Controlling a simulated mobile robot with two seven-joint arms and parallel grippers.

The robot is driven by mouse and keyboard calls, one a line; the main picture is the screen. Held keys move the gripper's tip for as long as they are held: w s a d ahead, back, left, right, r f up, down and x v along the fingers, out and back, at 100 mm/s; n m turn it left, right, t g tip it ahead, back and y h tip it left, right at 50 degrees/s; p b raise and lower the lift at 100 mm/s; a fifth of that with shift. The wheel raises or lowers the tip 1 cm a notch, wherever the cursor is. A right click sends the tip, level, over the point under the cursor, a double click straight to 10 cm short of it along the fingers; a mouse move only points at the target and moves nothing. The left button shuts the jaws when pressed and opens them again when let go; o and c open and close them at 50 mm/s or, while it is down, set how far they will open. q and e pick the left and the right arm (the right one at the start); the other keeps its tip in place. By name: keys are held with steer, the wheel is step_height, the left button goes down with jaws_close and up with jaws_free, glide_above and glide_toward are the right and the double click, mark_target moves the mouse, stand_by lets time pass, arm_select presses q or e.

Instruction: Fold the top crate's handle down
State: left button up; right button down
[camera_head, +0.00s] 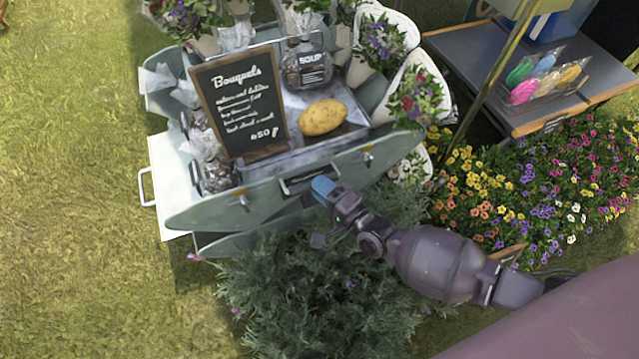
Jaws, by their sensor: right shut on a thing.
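The top crate (220,208) is pale grey-green, with latches on its front face. Its dark handle (297,184) sits in the middle of that face, near the upper edge. My right gripper (322,186), with blue fingertips, reaches in from the lower right and is shut at the right end of the handle. The fingertips hide that end of the handle. I cannot tell the handle's exact angle. My left gripper is out of view.
A bushy plant (310,285) grows below my right gripper. Colourful flowers (530,195) and a table (470,75) are at right. Grass (80,250) is open at left.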

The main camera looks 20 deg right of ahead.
steer(key=shift+f+t, duration=0.2)
steer(key=shift+t, duration=0.2)
stand_by(0.3)
steer(key=c, duration=1)
jaws_free()
steer(key=shift+y, duration=0.4)
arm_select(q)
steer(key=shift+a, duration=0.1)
arm_select(e)
steer(key=shift+o, duration=0.2)
arm_select(q)
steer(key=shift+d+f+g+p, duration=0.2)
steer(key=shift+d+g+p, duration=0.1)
steer(key=shift+p, duration=0.5)
arm_select(e)
steer(key=v, duration=1)
steer(key=shift+s, duration=0.35)
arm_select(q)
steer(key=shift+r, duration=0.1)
